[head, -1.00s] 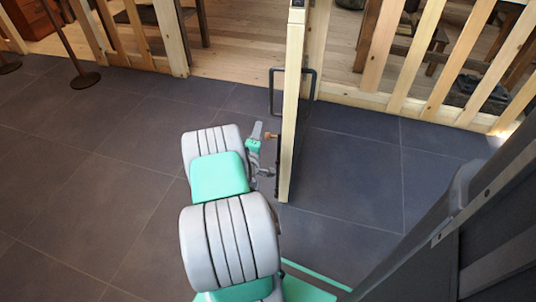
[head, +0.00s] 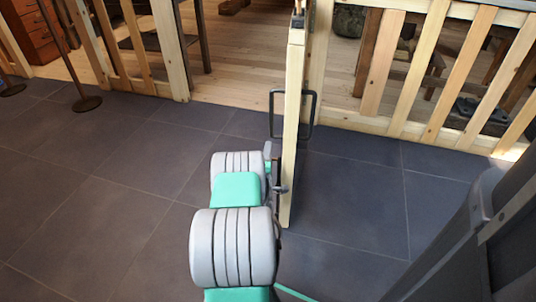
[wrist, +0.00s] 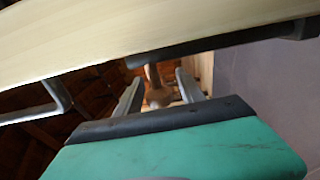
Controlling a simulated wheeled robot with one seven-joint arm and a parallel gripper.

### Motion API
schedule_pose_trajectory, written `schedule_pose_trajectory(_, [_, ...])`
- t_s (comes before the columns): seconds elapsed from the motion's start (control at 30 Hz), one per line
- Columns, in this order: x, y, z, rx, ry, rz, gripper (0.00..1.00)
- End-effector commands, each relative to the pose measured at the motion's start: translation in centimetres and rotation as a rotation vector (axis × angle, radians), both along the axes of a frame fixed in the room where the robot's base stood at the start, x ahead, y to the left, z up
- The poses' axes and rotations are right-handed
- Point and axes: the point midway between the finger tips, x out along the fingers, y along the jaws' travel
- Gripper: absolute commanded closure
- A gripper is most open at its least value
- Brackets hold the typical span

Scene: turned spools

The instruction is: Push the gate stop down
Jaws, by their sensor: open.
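The open gate (head: 291,150) stands nearly edge-on in the head view, and its pale edge crosses the top of the wrist view (wrist: 110,45). A dark bar (wrist: 215,48) runs along its face in the wrist view. A stem with a wooden knob (wrist: 158,98) extends from the bar's end; I take this as the gate stop. My gripper (wrist: 158,76) is open, its two grey fingers on either side of the stem and knob in the picture. I cannot tell whether they touch. In the head view my arm and the gate hide most of the gripper and the knob.
A black loop handle (head: 311,115) is on the gate; a bent metal bar, probably this handle, shows at left in the wrist view. A slatted wooden fence (head: 425,80) stands behind and right. A post with a round base (head: 87,103) is far left.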

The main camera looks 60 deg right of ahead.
Motion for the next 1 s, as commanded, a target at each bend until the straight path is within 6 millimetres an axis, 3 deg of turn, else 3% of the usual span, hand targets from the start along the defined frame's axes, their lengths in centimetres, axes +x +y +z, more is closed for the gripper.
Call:
schedule_pose_trajectory(0.1, [0.01, 0.03, 0.03, 0.0, 0.0, 0.0, 0.56])
schedule_pose_trajectory(0.63, [0.02, 0.05, 0.03, 0.0, 0.0, 0.0, 0.99])
schedule_pose_trajectory(1.0, [0.03, 0.06, 0.02, 0.0, -0.001, 0.001, 1.0])
